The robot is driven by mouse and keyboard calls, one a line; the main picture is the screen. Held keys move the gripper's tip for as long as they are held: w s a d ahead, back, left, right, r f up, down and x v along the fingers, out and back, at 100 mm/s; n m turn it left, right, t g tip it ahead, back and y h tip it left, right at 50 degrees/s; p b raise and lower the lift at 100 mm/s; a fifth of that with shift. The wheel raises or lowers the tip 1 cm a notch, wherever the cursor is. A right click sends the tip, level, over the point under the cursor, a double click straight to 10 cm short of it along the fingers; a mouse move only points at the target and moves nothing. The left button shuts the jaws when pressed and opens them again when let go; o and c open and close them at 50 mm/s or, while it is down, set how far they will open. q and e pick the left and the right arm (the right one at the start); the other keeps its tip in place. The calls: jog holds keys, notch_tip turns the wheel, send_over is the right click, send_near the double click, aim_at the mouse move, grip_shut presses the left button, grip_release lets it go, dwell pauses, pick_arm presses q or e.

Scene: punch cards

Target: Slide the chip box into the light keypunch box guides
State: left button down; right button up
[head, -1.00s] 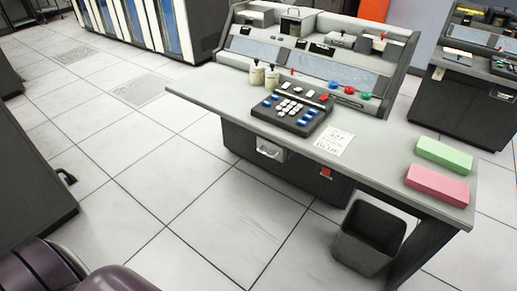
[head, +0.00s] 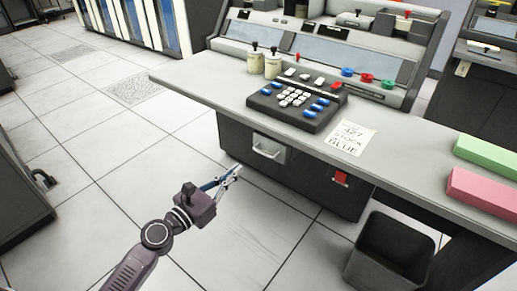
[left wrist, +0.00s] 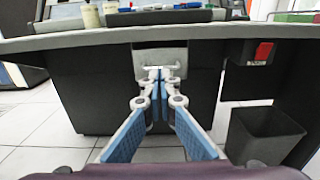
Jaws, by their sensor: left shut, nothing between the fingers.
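The light keypunch (head: 200,80) is a grey desk with a dark cabinet under its top. A light grey box front with a bar handle (head: 268,150), which looks like the chip box, sits in the cabinet's front; its guides are hidden. Whether it stands out a little I cannot tell. My left gripper (head: 236,170) is shut and empty, left of and below this handle in the head view. In the left wrist view the closed blue fingertips (left wrist: 157,72) overlap the light grey box front (left wrist: 175,53); contact is unclear. My right gripper is not in view.
A dark waste bin (head: 385,250) stands under the desk at right. A red switch (head: 341,178) is on the cabinet. A keypad (head: 297,105), paper note (head: 352,137) and pink (head: 485,190) and green (head: 490,153) blocks lie on top.

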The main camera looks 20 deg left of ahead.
aim_at(269, 141)
pick_arm(q)
jog(key=x, duration=1.2)
jog(key=shift+w+d+f, duration=0.1)
jog(key=shift+w+d, duration=0.1)
jog(key=shift+w, duration=0.1)
jog(key=shift+w+d, duration=0.15)
jog(key=shift+w, duration=0.3)
jog(key=x, duration=0.4)
jog(key=shift+w, duration=0.1)
